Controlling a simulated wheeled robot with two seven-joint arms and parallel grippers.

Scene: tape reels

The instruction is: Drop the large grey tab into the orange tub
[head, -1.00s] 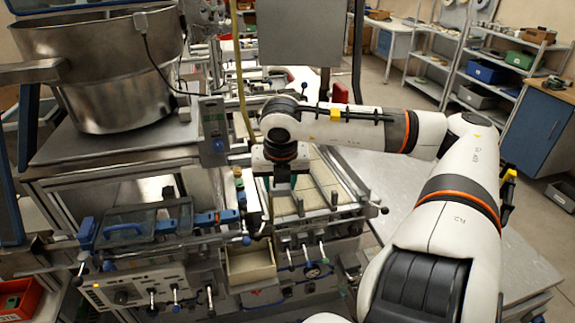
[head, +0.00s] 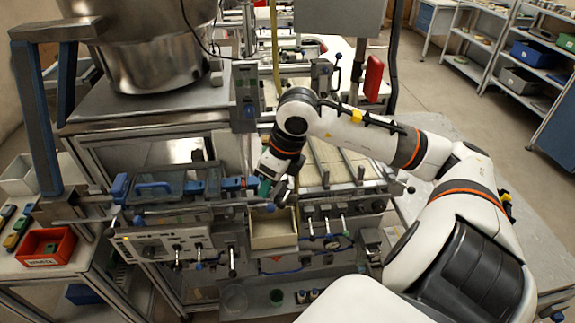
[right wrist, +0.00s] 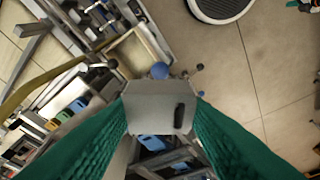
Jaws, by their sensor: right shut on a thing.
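My right gripper (head: 270,190) is in the middle of the head view, in front of the machine and above the cream open bin. In the right wrist view its green fingers (right wrist: 160,118) are shut on the large grey tab (right wrist: 157,106), a flat grey piece with a dark slot. In the head view the tab is too small and covered to make out clearly. The orange tub (head: 61,236), red-orange with a white label, stands at the lower left on a side table, well away from the right gripper. My left gripper is not in view.
A blue-handled clear-lidded unit (head: 155,198) lies between the right gripper and the tub. A cream bin (head: 272,229) sits below the gripper. A large metal bowl (head: 155,50) stands behind at the left. A tray of small coloured pieces (head: 16,228) is beside the tub.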

